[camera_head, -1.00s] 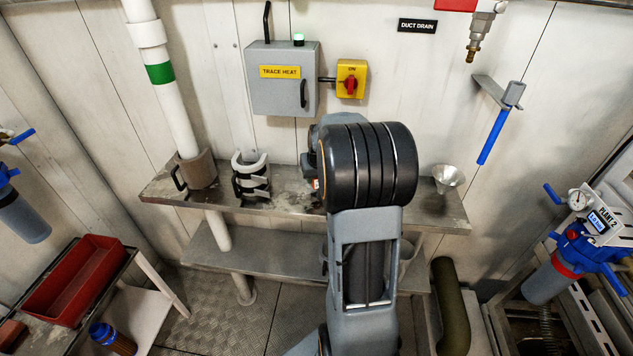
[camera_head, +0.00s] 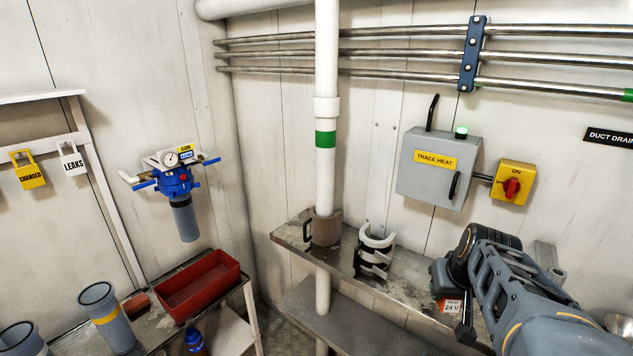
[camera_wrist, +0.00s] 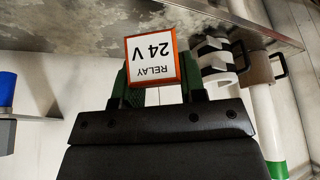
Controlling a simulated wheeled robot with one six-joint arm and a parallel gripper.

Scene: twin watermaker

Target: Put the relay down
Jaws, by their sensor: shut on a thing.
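The relay is a small block with a white, orange-edged face that reads "RELAY 24 V". In the wrist view the relay (camera_wrist: 152,60) sits upside down in the picture, between the two green-padded fingers of my gripper (camera_wrist: 154,82). My gripper is shut on it. In the head view the relay (camera_head: 452,307) shows at the lower right, in front of the steel shelf (camera_head: 345,262), partly hidden by my gripper (camera_head: 460,312). I cannot tell whether the relay touches the shelf.
The grey trace heat box (camera_head: 438,165) and yellow switch (camera_head: 513,184) are on the wall above. A red tray (camera_head: 200,285) is at lower left.

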